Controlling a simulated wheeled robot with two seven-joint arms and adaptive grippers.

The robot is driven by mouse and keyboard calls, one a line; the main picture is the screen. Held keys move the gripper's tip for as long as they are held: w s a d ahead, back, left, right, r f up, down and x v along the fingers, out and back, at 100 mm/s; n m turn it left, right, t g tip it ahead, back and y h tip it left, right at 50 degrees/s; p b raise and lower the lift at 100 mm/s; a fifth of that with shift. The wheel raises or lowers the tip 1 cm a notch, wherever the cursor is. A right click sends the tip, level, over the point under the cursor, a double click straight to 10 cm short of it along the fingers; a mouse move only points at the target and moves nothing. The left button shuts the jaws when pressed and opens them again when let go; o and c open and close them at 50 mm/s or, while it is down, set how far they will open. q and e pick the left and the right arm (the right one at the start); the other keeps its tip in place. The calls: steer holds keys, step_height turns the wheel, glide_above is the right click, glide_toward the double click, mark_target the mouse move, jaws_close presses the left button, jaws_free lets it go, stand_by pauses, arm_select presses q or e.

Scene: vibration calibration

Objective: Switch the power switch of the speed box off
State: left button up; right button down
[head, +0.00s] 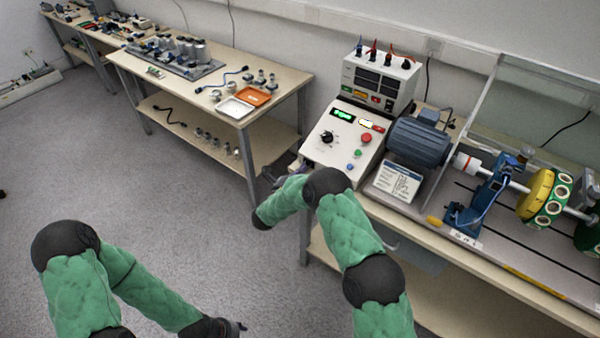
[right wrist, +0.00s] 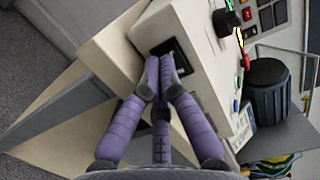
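The speed box (head: 318,150) is a white sloped case with a lit green display, a black knob, and red, green and blue buttons. It stands at the left end of the right-hand bench. In the right wrist view its side (right wrist: 205,85) carries a dark rectangular recess, apparently the power switch (right wrist: 182,60), partly hidden by my fingers. My right gripper (right wrist: 159,72) has its purple fingers drawn together, tips right at this recess; contact is unclear. In the head view the right gripper (head: 277,177) is at the box's left side. My left gripper (head: 238,328) is low, mostly hidden.
A meter unit (head: 380,78) with cables stands behind the box. A blue motor (head: 420,142) with shaft and yellow disc (head: 537,196) is to the right. Another bench (head: 285,82) with parts stands left. The grey floor (head: 165,180) between is clear.

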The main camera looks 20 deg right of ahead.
steer(key=shift+w+d+m+g+h+b, duration=0.15)
steer(key=shift+w+m+g+h+b, duration=0.2)
steer(key=shift+m+g+h, duration=0.2)
arm_select(q)
steer(key=shift+a+f, duration=0.1)
steer(key=shift+f, duration=0.15)
arm_select(e)
steer(key=shift+w+r, duration=0.1)
steer(key=shift+w, duration=0.1)
steer(key=shift+r, duration=0.1)
steer(key=shift+s+a+p, duration=0.25)
steer(key=shift+a+p, duration=0.1)
steer(key=shift+a, duration=0.1)
arm_select(q)
steer(key=p+v, duration=0.3)
steer(key=shift+w+r, duration=0.25)
steer(key=shift+r, duration=0.15)
arm_select(e)
steer(key=w+a+v, duration=0.1)
steer(key=v, duration=1.2)
steer(key=shift+w+a+f, duration=0.2)
steer(key=shift+a, duration=0.1)
steer(key=shift+f, duration=0.1)
